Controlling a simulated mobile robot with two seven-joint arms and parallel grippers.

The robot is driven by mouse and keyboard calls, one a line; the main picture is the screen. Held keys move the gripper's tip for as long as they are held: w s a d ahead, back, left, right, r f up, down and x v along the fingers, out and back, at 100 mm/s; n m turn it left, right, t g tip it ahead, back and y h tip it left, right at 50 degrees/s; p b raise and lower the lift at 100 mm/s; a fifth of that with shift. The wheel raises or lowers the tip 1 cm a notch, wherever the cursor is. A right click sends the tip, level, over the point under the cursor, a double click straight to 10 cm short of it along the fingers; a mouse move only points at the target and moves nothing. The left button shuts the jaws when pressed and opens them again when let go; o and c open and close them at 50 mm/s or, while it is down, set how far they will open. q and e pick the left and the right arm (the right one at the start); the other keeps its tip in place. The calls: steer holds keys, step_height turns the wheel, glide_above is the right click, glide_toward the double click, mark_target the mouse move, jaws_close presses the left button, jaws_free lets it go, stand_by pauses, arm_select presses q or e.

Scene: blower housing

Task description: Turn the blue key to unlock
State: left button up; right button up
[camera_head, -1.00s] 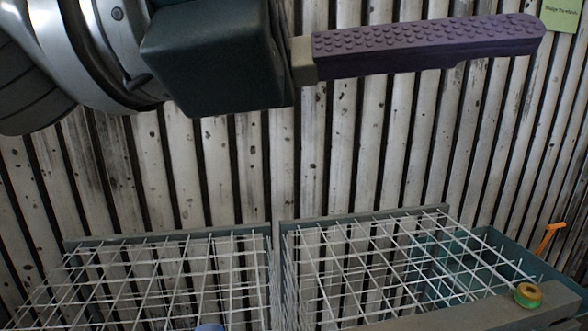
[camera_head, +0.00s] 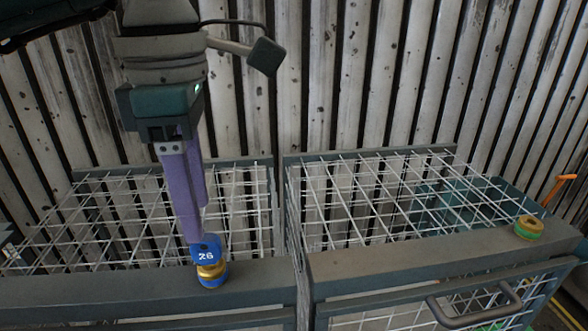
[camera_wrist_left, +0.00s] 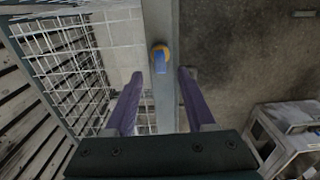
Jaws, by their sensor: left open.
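The blue key (camera_head: 207,248), marked 26, stands in a gold and blue lock (camera_head: 211,271) on the front rail of the left cage. It also shows in the left wrist view (camera_wrist_left: 160,62), beyond the fingertips and roughly between their lines. My left gripper (camera_head: 197,238) has purple fingers pointing down, with the tips near the key in the head view. In the left wrist view my left gripper (camera_wrist_left: 158,80) is open and empty, its two fingers apart on either side of the rail. My right gripper is not in view.
A wire-mesh cage top (camera_head: 110,205) lies behind the rail. A second cage (camera_head: 350,262) stands to the right, with a green and gold ring-shaped piece (camera_head: 529,227) on its rail and a handle (camera_head: 475,312) in front. A slatted wall (camera_head: 350,80) stands behind.

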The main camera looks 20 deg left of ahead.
mark_target(207, 252)
arm_select(q)
steer(key=shift+f+p, duration=0.55)
steer(key=shift+f, duration=1.5)
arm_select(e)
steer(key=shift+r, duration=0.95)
arm_select(q)
jaws_close()
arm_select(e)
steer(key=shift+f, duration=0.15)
